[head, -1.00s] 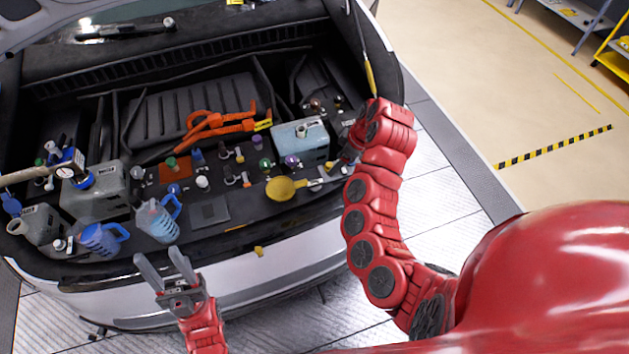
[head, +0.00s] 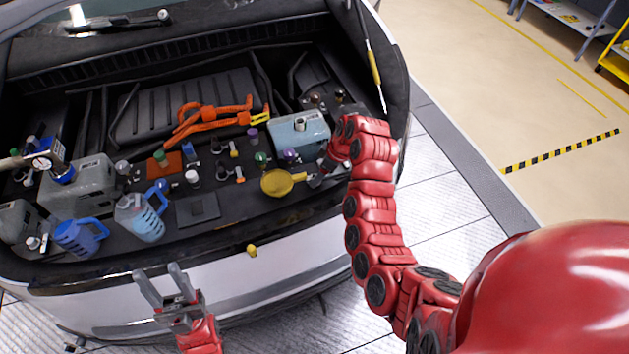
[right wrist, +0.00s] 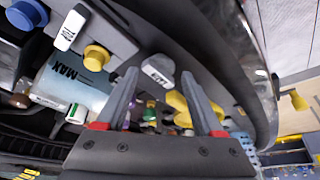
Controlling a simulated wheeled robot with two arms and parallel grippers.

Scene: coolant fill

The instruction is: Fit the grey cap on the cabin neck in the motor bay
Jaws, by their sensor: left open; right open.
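My right gripper (right wrist: 163,85) is open, its two grey fingers spread over the right side of the motor bay. Nothing is visibly held. In the head view the right hand is largely hidden by its own arm, beside the pale blue tank (head: 300,133). I cannot tell which neck is the cabin one. My left gripper (head: 158,276) is open and empty in front of the bumper.
A yellow funnel (head: 280,183) lies by the right hand. Several small coloured caps stand mid-bay, with orange cables (head: 212,118) behind. Blue jugs (head: 82,236) and a grey tank (head: 80,183) are at left. A thin upright rod (head: 372,60) stands at the bay's right edge.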

